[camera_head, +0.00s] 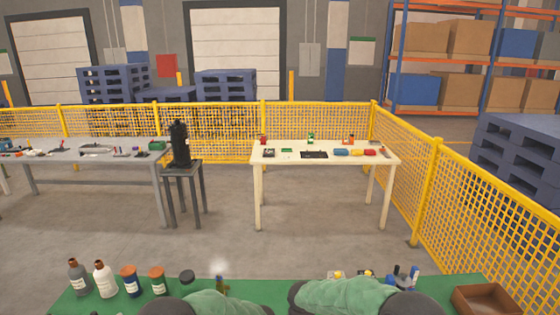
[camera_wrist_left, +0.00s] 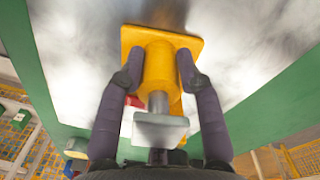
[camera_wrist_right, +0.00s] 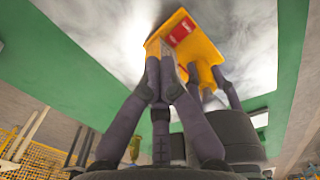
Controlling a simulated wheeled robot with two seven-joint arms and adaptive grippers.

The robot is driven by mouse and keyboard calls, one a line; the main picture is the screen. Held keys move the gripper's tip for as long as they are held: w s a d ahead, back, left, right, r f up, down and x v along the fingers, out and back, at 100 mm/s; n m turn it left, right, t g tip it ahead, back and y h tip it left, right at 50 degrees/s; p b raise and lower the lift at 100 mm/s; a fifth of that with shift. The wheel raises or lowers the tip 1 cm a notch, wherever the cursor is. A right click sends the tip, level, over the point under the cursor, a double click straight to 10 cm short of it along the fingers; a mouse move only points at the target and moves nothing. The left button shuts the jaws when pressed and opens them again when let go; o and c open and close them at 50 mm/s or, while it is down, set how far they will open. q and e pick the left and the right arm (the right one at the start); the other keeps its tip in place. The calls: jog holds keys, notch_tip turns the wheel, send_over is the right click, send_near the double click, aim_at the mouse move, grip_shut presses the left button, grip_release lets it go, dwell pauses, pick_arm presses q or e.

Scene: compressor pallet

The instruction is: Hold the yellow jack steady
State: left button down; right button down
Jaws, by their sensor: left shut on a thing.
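The yellow jack (camera_wrist_left: 158,68) shows in the left wrist view, with a square yellow plate at its far end and a grey metal stem and pad at its near end. My left gripper (camera_wrist_left: 159,52) is shut around its yellow body, one finger on each side. The jack also shows in the right wrist view (camera_wrist_right: 205,48), with a red label on its plate. My right gripper (camera_wrist_right: 160,62) is at the jack's side, its fingertips close together; I cannot tell whether they touch or pinch it. The jack does not show in the head view.
The green-edged table (camera_head: 250,288) in front of me holds several bottles and jars (camera_head: 104,280) at left, small items at right and a brown tray (camera_head: 487,299). Beyond are a white table (camera_head: 275,160), a grey table (camera_head: 60,155) and yellow mesh fencing (camera_head: 320,120).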

notch_tip(320, 180, up, 6)
jog(key=shift+d, duration=0.25)
dwell(0.4)
jog(key=w+a+n, duration=0.2)
jog(key=w+n, duration=0.3)
jog(key=n, duration=0.1)
jog(key=shift+s+d+f, duration=0.1)
jog(key=shift+s+f, duration=0.05)
jog(key=shift+f, duration=2.75)
jog(key=shift+s, duration=0.25)
jog(key=shift+s, duration=0.25)
